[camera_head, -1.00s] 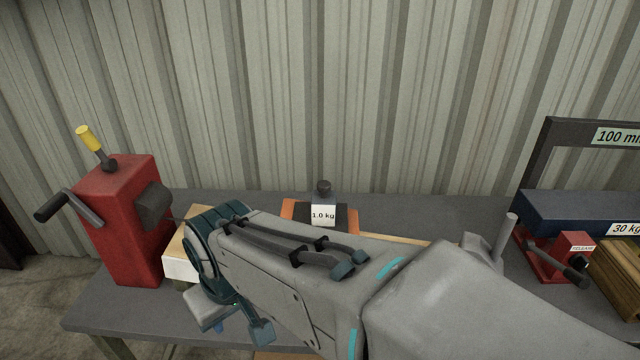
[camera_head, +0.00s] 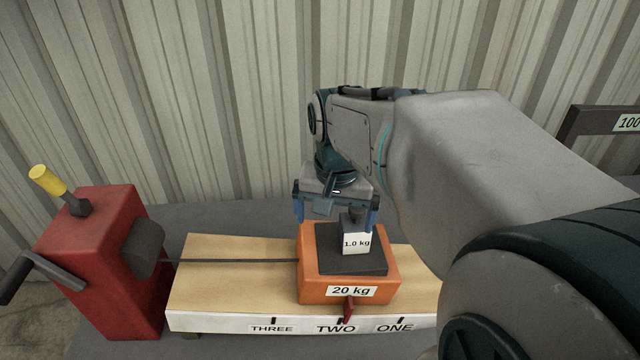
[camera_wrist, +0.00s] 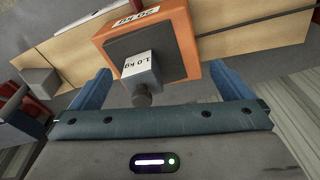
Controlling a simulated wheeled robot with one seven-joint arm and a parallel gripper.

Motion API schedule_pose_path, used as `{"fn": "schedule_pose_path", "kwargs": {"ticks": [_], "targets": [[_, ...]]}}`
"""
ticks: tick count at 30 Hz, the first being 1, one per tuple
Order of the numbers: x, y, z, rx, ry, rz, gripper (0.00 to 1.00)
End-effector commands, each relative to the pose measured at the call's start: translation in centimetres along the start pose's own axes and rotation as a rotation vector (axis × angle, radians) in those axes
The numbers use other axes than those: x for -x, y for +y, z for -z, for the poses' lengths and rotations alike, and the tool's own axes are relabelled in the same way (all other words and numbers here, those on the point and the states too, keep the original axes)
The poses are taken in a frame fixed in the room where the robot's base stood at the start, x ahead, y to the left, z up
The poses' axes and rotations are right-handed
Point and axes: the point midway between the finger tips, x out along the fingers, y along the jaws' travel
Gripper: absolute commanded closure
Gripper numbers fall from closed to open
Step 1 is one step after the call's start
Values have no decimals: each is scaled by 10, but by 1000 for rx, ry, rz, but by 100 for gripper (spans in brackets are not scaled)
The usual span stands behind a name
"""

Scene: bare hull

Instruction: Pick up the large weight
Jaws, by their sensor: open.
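A grey weight labelled 1.0 kg (camera_head: 356,241) with a dark knob stands upright on the dark pad of an orange block labelled 20 kg (camera_head: 315,287). In the wrist view the weight (camera_wrist: 141,75) lies between the two blue fingers, its knob toward my palm, with the orange block (camera_wrist: 185,30) beyond. My gripper (camera_head: 335,213) is open and empty, pointing down just behind and above the weight. A clear gap shows on both sides of the weight in the wrist view. Part of the knob is hidden by my gripper in the head view.
The block sits on a wooden track (camera_head: 215,280) marked THREE, TWO, ONE, with its red pointer near TWO. A rod joins it to a red crank box (camera_head: 95,260) at left. A dark frame (camera_head: 590,122) stands right; a corrugated wall (camera_head: 220,100) is behind.

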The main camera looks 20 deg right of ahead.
Motion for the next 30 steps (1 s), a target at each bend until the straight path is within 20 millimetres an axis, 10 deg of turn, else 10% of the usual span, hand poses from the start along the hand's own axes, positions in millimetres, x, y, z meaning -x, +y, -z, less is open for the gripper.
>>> {"fn": "schedule_pose_path", "kwargs": {"ticks": [10,30], "targets": [[23,28,82,-489,-108,-56,0],[-63,31,76,-519,-116,-60,0]]}}
